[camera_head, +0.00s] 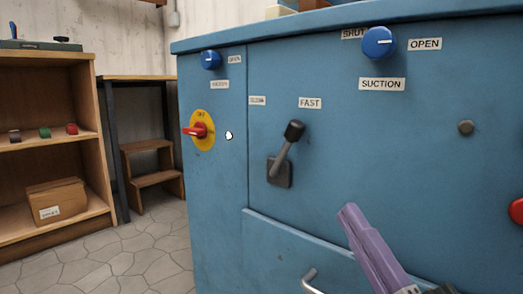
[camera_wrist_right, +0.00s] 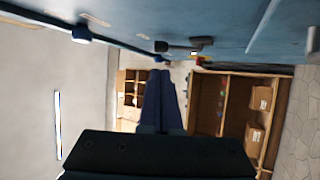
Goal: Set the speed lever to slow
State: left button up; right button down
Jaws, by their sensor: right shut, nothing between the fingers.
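The speed lever (camera_head: 286,153) has a black knob and a grey shaft on a dark plate on the blue machine front. It tilts up and to the right, its knob just below and left of the FAST label (camera_head: 310,103). A smaller label (camera_head: 257,100) sits further left; its text is too blurred to read. My right gripper (camera_head: 348,210), with purple fingers, is shut and empty, below and right of the lever and apart from it. In the right wrist view the shut fingers (camera_wrist_right: 158,76) point toward the lever's dark knob (camera_wrist_right: 162,47). My left gripper is not in view.
The blue machine (camera_head: 350,150) carries blue suction knobs (camera_head: 379,42), a red-and-yellow rotary switch (camera_head: 201,130), a red button (camera_head: 517,210) and a drawer handle (camera_head: 310,281) low down. A wooden shelf (camera_head: 45,140) and step stool (camera_head: 150,165) stand left. The space before the lever is clear.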

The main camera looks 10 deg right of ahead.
aim_at(299, 135)
jog(key=b+x, duration=0.4)
jog(key=x, duration=0.8)
jog(key=shift+w, duration=0.15)
jog(key=shift+w+a+r+b, duration=0.1)
jog(key=shift+w+r+b, duration=0.3)
jog(key=shift+w, duration=0.05)
jog(key=shift+r, duration=0.1)
